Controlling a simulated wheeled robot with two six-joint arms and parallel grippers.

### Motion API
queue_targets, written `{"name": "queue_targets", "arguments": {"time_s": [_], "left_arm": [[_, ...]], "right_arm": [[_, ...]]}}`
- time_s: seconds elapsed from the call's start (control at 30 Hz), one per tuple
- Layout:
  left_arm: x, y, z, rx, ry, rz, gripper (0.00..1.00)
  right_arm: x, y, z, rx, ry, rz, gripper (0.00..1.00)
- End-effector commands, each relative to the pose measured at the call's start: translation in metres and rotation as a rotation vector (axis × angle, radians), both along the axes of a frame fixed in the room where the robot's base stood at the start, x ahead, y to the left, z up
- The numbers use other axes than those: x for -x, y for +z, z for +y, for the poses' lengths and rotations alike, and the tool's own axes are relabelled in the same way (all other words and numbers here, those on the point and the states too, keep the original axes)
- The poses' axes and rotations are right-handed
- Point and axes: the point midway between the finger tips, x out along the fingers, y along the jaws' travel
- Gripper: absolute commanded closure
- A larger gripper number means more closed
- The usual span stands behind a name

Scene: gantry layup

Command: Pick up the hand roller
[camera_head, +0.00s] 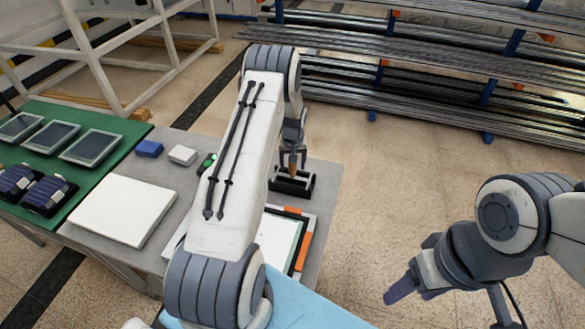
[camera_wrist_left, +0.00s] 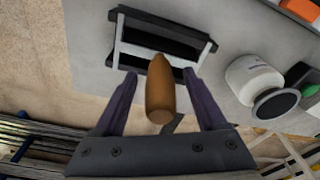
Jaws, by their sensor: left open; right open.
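The hand roller has a brown handle (camera_wrist_left: 160,95) pointing up toward the camera in the left wrist view. Its lower end meets a black and pale frame (camera_wrist_left: 162,42) on the grey table; which parts are roller and which are holder I cannot tell. In the head view the handle (camera_head: 293,168) stands over the black frame (camera_head: 291,183) near the table's far right corner. My left gripper (camera_head: 293,148) is above it, pointing down, open, with its fingers on either side of the handle. My right gripper (camera_head: 403,291) is open and empty, off to the right over the floor.
A white jar with a dark lid (camera_wrist_left: 256,82) stands beside the roller. A blue block (camera_head: 149,148), a small white block (camera_head: 183,155) and a white slab (camera_head: 122,211) lie further left on the table (camera_head: 328,178). A green mat (camera_head: 119,125) holds several devices. Metal racks stand behind.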

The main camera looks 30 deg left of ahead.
Motion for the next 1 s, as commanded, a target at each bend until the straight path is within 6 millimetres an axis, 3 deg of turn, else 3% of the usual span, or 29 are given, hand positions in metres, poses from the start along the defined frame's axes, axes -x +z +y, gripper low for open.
{"name": "queue_targets", "arguments": {"time_s": [0.23,0.27,0.4,0.43,0.47,1.0], "left_arm": [[0.000,-0.003,0.001,-0.001,0.001,-0.001,0.27],[0.000,-0.003,0.001,-0.001,0.001,-0.001,0.30],[0.000,-0.002,0.001,-0.001,0.001,-0.001,0.84],[0.000,-0.002,0.001,-0.001,0.001,-0.001,0.95],[0.000,-0.002,0.001,-0.001,0.001,-0.001,1.00],[-0.002,0.008,0.002,-0.002,0.001,-0.006,1.00]], "right_arm": [[0.000,0.000,0.000,0.000,0.000,0.000,0.36],[0.000,0.000,0.000,0.000,0.000,0.000,0.36],[0.000,0.000,0.000,0.000,0.000,0.000,0.36],[0.000,0.000,0.000,0.000,0.000,0.000,0.36],[0.000,0.000,0.000,0.000,0.000,0.000,0.36],[0.000,-0.006,0.000,0.000,0.000,0.000,0.36]]}}
